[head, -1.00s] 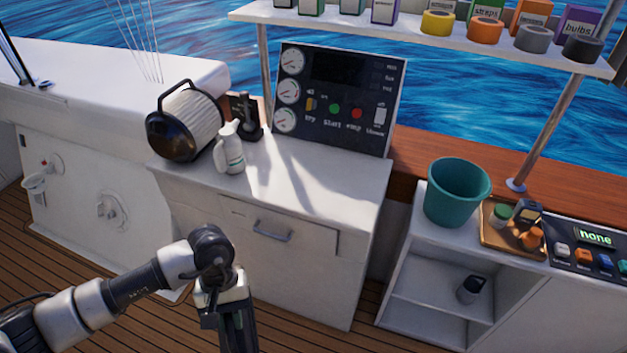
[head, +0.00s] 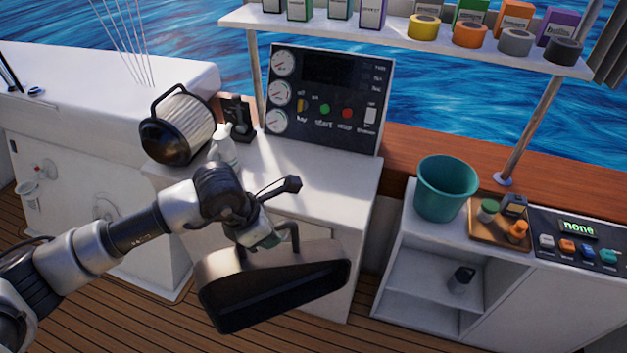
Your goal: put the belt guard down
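The belt guard (head: 272,287) is a long dark, brownish cover with rounded ends and a hollow black inside. It hangs tilted in the air in front of the white cabinet, its open side facing the viewer. My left gripper (head: 277,241) is at the handle on top of the guard and appears shut on it; the fingertips are partly hidden. My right gripper is not in view.
A gauge panel (head: 325,97) stands behind. A teal bucket (head: 445,188) and small tray (head: 490,235) are right.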

